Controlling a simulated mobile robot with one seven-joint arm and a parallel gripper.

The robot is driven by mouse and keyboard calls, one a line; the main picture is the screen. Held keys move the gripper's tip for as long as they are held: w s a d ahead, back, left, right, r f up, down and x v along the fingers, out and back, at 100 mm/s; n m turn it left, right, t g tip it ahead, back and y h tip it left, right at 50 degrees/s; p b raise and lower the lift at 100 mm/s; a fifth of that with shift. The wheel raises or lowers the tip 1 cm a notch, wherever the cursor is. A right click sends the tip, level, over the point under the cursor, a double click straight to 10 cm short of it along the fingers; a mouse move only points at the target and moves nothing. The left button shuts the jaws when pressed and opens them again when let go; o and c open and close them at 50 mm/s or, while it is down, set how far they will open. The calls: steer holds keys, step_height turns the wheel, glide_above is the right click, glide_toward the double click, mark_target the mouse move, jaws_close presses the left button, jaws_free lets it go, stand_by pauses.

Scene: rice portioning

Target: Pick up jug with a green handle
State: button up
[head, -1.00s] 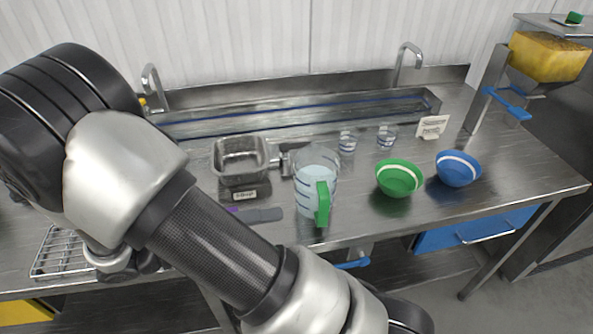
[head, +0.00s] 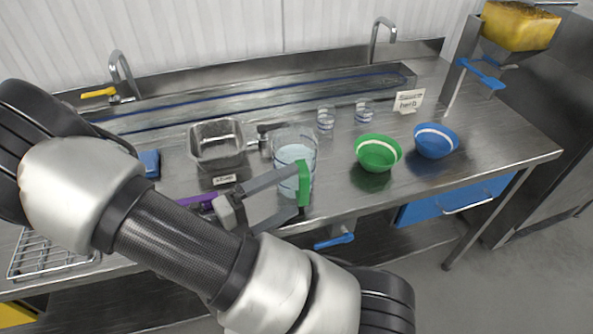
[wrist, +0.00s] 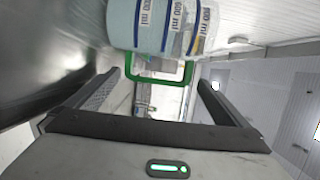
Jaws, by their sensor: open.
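The clear jug (head: 292,152) with a green handle (head: 303,184) stands upright near the front edge of the steel counter, with pale contents and scale marks. My gripper (head: 300,190) is open at the handle, its fingers reaching in from the left in the head view. In the wrist view the jug (wrist: 155,25) is at the top, and its green handle (wrist: 158,79) lies between the tips of my open gripper (wrist: 165,85). I cannot tell whether either finger touches the handle.
A steel pan (head: 218,150) stands left of the jug. A green bowl (head: 378,153), a blue bowl (head: 435,141) and two small measuring cups (head: 326,122) are to its right. A purple-handled tool (head: 196,202) lies behind my gripper. A sink trough (head: 270,92) runs along the back.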

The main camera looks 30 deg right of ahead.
mark_target(305, 185)
steer(key=shift+w+d+f, duration=0.1)
steer(key=shift+d, duration=1.25)
steer(key=shift+w+d+f, duration=0.1)
steer(key=shift+d, duration=1.25)
steer(key=shift+r, duration=0.1)
steer(key=c, duration=1.7)
steer(key=shift+c, duration=0.2)
steer(key=shift+r, duration=0.15)
